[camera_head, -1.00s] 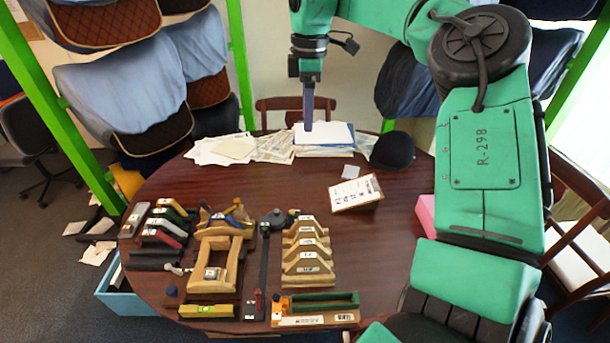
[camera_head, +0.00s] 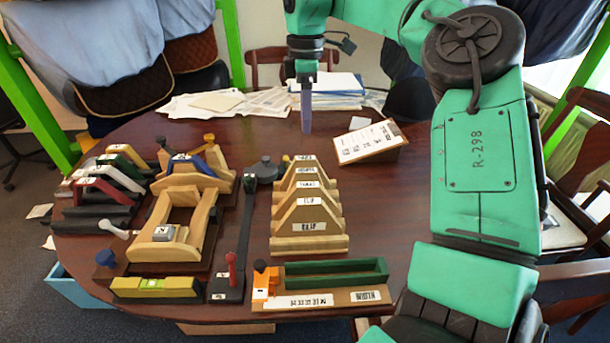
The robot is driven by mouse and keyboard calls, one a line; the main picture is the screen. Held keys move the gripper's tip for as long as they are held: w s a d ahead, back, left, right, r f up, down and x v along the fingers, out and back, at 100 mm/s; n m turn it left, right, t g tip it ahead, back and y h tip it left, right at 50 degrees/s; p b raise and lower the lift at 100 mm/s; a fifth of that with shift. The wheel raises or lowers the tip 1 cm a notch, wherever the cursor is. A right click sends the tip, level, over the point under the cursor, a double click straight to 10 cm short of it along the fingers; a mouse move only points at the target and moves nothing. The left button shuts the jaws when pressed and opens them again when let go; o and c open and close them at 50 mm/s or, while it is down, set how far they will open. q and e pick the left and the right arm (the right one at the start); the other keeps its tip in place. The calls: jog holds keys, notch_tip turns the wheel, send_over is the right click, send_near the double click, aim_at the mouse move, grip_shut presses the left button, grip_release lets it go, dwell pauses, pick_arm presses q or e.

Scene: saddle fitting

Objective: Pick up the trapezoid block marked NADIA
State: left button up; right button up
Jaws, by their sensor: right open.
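Several wooden trapezoid blocks (camera_head: 309,228) stand in a row, one behind another, at the centre of the round table. Each has a white label on its face, but the names are too small to read, so I cannot tell which is marked NADIA. My right gripper (camera_head: 306,122) points down from the top of the view, beyond the row's far end and above the table. It shows edge-on, open, with nothing seen in it. My left gripper is not in view.
A green tray on a labelled board (camera_head: 350,297) lies in front of the row. A black bar tool (camera_head: 239,235) and wooden frame (camera_head: 183,232) stand left. A clipboard (camera_head: 369,142) leans behind right, papers (camera_head: 262,103) behind. Bare table (camera_head: 385,200) lies right of the row.

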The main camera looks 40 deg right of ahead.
notch_tip(320, 180, down, 15)
jog(key=shift+f, duration=0.15)
jog(key=shift+a, duration=0.1)
grip_shut()
